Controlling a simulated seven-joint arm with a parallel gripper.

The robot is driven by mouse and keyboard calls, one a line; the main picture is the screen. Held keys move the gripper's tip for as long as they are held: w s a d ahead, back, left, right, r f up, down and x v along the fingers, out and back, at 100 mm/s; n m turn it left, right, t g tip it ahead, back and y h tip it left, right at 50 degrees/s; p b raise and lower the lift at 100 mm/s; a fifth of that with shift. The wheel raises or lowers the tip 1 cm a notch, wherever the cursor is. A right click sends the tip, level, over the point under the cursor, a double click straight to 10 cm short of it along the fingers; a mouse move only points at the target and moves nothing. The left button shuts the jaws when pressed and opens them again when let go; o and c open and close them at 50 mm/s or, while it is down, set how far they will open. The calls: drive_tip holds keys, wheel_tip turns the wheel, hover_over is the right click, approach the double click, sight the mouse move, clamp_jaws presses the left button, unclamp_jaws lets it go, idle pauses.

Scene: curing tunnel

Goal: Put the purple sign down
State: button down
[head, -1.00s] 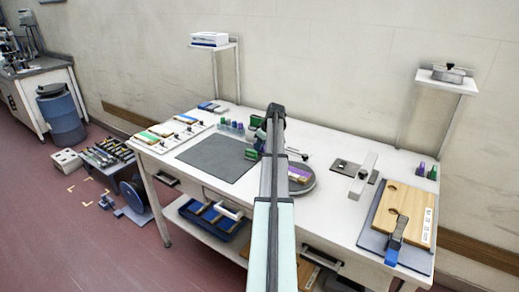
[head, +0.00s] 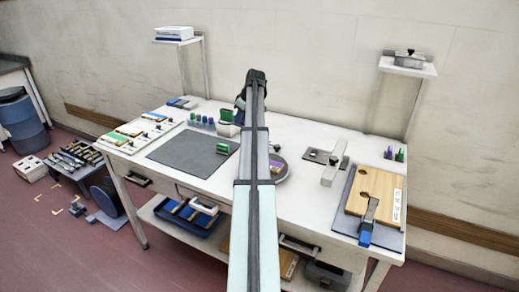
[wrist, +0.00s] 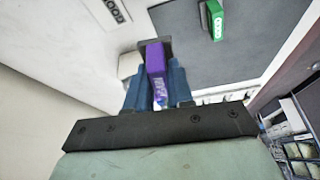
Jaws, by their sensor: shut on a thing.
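The purple sign (wrist: 155,62) is a small block with pale lettering on its face. In the wrist view it sits between the two blue-grey fingers of my gripper (wrist: 157,82), which is shut on it. A dark rectangular piece shows behind its far end; I cannot tell whether the sign touches it. In the head view my arm hides the held sign. A green sign (wrist: 214,20) stands at the edge of the dark grey mat (wrist: 240,62); it also shows in the head view (head: 222,148), just left of my arm.
A round disc (head: 280,175) with a purple-and-yellow piece is right of my arm. A clamped wooden board (head: 376,190) lies at the right. The grey mat (head: 185,155) has much bare room.

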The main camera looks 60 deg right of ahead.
drive_tip(key=s+a+r+m, duration=0.2)
drive_tip(key=s+r, duration=0.1)
drive_tip(key=s, duration=1.5)
drive_tip(key=shift+s+a+f+n+y, duration=0.1)
drive_tip(key=shift+a+f+n, duration=0.55)
drive_tip(key=shift+f, duration=1.05)
drive_tip(key=shift+w+a+f+n+y, duration=0.1)
drive_tip(key=shift+a+f+n, duration=0.3)
drive_tip(key=shift+a+f, duration=0.9)
drive_tip(key=shift+s+a+f+n+y, duration=0.1)
drive_tip(key=shift+a+f+n, duration=0.35)
drive_tip(key=shift+f, duration=1.7)
drive_tip(key=shift+d+f, duration=0.1)
drive_tip(key=shift+d, duration=0.05)
drive_tip(key=c, duration=1)
unclamp_jaws()
